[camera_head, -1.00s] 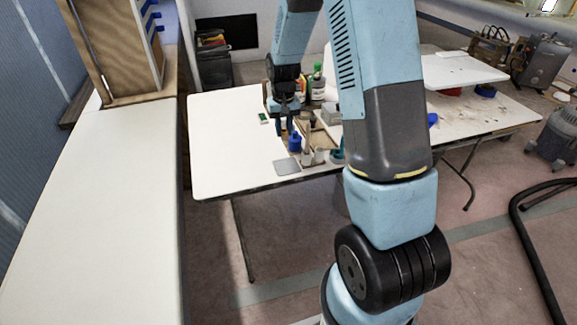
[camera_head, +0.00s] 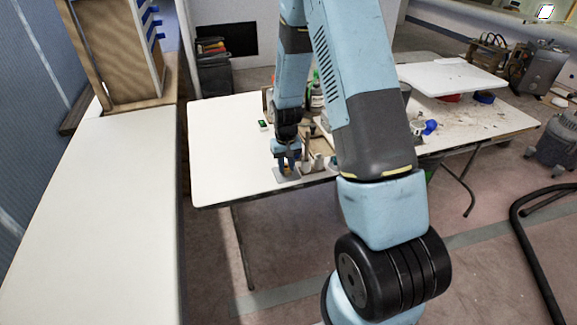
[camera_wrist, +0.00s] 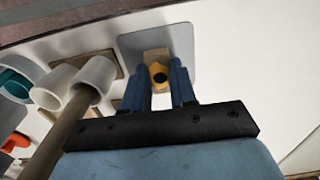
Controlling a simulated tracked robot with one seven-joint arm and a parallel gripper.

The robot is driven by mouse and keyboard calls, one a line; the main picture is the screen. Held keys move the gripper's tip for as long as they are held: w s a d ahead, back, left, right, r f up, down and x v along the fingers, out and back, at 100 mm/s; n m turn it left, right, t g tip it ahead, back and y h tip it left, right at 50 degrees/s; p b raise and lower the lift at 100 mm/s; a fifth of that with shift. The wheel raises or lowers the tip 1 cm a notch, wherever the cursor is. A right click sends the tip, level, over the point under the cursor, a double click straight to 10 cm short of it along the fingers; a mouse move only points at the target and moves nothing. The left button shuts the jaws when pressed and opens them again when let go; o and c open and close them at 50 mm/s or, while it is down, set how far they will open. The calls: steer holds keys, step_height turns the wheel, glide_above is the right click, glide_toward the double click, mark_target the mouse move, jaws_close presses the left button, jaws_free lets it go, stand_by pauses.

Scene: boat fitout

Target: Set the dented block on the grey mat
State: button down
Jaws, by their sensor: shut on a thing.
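My gripper (camera_wrist: 158,84) is shut on a pale tan block (camera_wrist: 154,56) in the wrist view. A yellow-orange patch with a dark hollow (camera_wrist: 158,74) shows between the fingers, at the block's near side. The grey mat (camera_wrist: 130,43) lies behind and beneath the block, which overlaps it in the picture. I cannot tell whether the block touches the mat or hangs just above it. In the head view my gripper (camera_head: 287,163) points down over the grey mat (camera_head: 279,175) near the white table's front edge. The block is mostly hidden there.
White cylinders (camera_wrist: 97,73) and a wooden rod (camera_wrist: 58,135) stand left of my gripper in the wrist view, with a teal ring-shaped thing (camera_wrist: 14,84) beyond. Bottles (camera_head: 316,95) stand farther back.

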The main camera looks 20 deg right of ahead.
steer(key=shift+f, duration=0.3)
steer(key=c, duration=0.9)
jaws_free()
